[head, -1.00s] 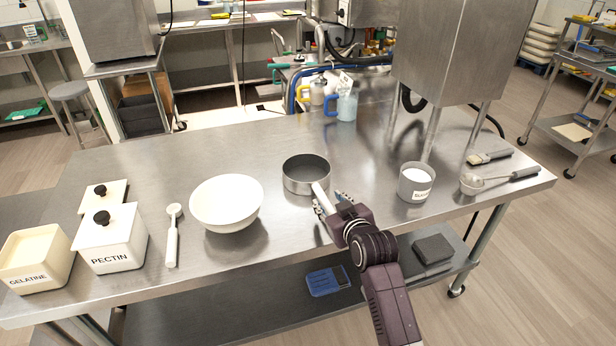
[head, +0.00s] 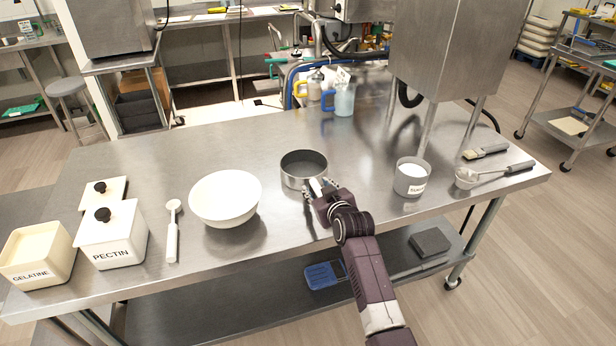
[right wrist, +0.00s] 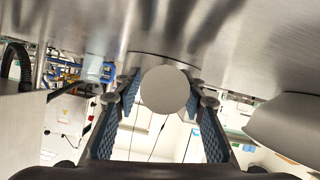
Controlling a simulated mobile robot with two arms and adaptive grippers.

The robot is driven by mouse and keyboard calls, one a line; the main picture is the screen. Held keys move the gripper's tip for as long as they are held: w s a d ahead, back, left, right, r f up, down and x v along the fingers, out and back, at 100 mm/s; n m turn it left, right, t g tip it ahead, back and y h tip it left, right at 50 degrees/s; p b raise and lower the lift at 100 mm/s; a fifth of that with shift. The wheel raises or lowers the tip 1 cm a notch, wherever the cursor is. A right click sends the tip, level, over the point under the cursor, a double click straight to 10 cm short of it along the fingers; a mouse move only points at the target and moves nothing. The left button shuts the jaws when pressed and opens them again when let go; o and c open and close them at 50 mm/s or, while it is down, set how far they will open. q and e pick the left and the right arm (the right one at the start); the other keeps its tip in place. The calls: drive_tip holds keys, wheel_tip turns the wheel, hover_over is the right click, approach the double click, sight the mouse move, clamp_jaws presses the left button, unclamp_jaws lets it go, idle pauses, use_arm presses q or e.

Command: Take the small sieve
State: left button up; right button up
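In the right wrist view, the round pale handle end (right wrist: 165,90) lies between the two blue-padded fingers of my right gripper (right wrist: 165,100). The fingers stand apart on either side of it, with no clear grip seen. The vessel's wall (right wrist: 165,60) shows behind the handle. My left gripper is not in view.
The white bowl (head: 225,198) stands close left of the vessel. Pectin (head: 112,240) and gelatine (head: 38,258) boxes are at left.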

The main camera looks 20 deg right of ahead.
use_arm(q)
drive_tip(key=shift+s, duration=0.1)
use_arm(e)
drive_tip(key=shift+c, duration=0.5)
clamp_jaws()
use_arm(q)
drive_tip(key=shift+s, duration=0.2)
use_arm(e)
drive_tip(key=shift+r, duration=0.1)
use_arm(q)
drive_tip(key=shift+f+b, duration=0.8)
drive_tip(key=shift+b, duration=0.05)
use_arm(e)
wheel_tip(320, 180, up, 20)
drive_tip(key=c, duration=0.7)
unclamp_jaws()
clamp_jaws()
